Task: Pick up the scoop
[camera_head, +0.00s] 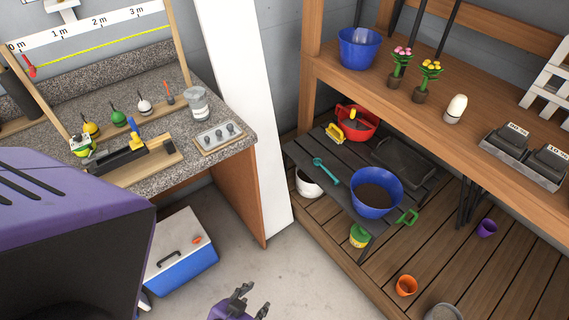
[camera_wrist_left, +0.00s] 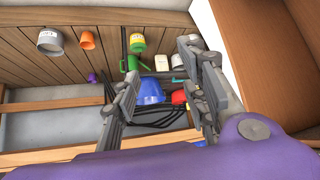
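A teal scoop (camera_head: 325,171) lies on the dark grey slatted bench (camera_head: 307,160), left of a blue tub of soil (camera_head: 377,192). A small teal bit, probably the scoop, shows in the left wrist view (camera_wrist_left: 179,80), partly hidden behind a finger. My left gripper (camera_head: 252,299) is at the bottom of the head view, in front of the bench and well apart from the scoop. In the left wrist view its fingers are spread with nothing between them. My right gripper is not in view.
A red container (camera_head: 362,121) and a yellow brush (camera_head: 334,133) are behind the scoop. A green-handled thing (camera_head: 407,217) is at the bench's right. The wooden workbench (camera_head: 480,95) overhangs the right side. A white post (camera_head: 245,110) stands left. Open floor lies before the bench.

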